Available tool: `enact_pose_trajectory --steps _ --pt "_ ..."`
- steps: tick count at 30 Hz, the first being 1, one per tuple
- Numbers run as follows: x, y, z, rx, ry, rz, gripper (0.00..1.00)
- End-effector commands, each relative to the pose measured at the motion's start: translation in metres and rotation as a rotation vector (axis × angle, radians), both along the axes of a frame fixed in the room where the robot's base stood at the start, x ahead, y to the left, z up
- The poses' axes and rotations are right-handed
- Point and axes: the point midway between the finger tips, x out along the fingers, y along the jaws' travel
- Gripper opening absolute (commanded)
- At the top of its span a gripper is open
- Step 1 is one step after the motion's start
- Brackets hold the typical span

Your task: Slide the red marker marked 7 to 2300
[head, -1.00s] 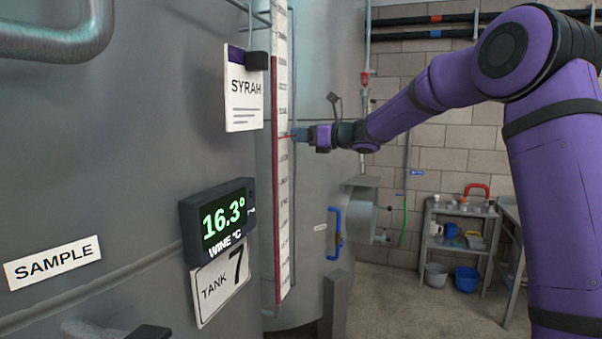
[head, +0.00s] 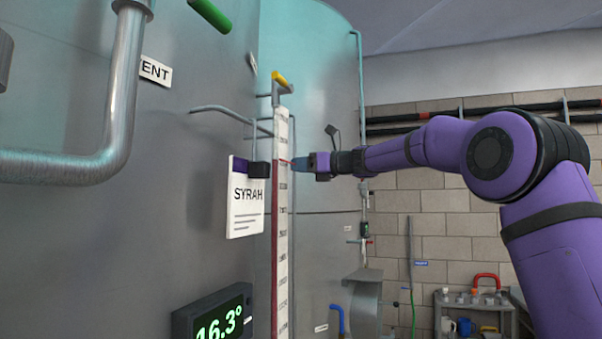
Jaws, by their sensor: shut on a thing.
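The upright white scale (head: 282,235) runs along the front of the tank, with dark numbers too small to read. A thin red marker (head: 284,161) lies across its upper part. My gripper (head: 297,165) is at the scale's right side, shut on the marker, its blue fingers pointing left. The marker sits about level with the top of the red column in the scale's left edge. The 7 on the marker cannot be made out.
A SYRAH card (head: 245,205) with a dark clip hangs just left of the scale. A display (head: 213,318) reading 16.3° is lower left. A yellow-handled valve (head: 282,82) tops the scale. A bent pipe (head: 118,100) stands at far left. A shelf cart (head: 475,310) is at lower right.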

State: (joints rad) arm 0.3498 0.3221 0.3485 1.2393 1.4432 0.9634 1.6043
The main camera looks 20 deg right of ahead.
Motion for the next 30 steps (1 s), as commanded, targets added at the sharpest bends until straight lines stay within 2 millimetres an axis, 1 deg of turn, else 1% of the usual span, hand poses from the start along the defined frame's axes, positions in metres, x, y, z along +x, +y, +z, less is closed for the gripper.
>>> enact_pose_trajectory --steps 6,7,8,9,10,18,22,26,30 --pt "0.000 0.000 0.000 0.000 0.000 0.000 0.00" --pt "0.000 0.000 0.000 0.000 0.000 0.000 0.32" --pt "0.000 0.000 0.000 0.000 0.000 0.000 0.38" --pt "0.000 0.000 0.000 0.000 0.000 0.000 0.48" --pt "0.000 0.000 0.000 0.000 0.000 0.000 0.54" --pt "0.000 0.000 -0.001 0.000 0.000 0.000 0.54" --pt "-0.004 -0.007 -0.001 0.000 0.000 -0.001 0.54" --pt "-0.015 -0.022 0.000 -0.001 -0.001 -0.003 0.54" --pt "-0.032 -0.044 0.000 -0.001 -0.001 -0.003 0.54"
